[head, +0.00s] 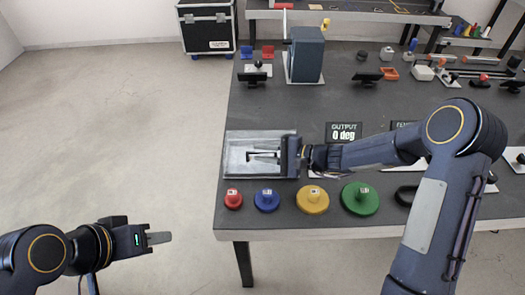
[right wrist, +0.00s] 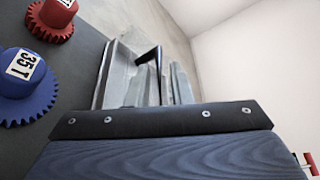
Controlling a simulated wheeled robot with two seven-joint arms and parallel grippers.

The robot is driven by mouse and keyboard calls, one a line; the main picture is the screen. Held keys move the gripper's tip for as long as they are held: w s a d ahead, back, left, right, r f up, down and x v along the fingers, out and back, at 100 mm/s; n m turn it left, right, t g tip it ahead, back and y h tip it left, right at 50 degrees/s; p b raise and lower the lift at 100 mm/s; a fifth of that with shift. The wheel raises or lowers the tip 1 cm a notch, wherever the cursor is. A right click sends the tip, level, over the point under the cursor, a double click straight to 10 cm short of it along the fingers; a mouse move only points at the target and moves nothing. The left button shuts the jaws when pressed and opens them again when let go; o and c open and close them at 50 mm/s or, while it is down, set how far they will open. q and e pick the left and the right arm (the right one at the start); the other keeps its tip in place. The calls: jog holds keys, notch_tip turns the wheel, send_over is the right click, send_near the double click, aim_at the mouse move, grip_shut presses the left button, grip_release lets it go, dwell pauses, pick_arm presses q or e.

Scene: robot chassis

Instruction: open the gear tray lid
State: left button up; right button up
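The gear tray (head: 232,170) is a grey, shallow box at the left end of the table, its top looking pale and partly see-through. A dark handle (right wrist: 149,56) rises from it in the right wrist view. My right gripper (head: 264,158) reaches over the tray from the right, its two grey fingers apart and pointing left. In the right wrist view the fingers (right wrist: 165,88) are close to the handle; I cannot tell whether they touch it. The lid looks down. My left gripper (head: 158,238) is off the table at the lower left, seen side-on, holding nothing visible.
Red (head: 233,199), blue (head: 266,200), yellow (head: 312,199) and green (head: 360,199) gears stand along the front edge (head: 300,234). A blue-grey box (head: 306,55) stands behind. The floor left is clear.

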jog(key=shift+w+a, duration=0.1)
jog(key=shift+a, duration=0.1)
jog(key=shift+c, duration=0.3)
grip_shut()
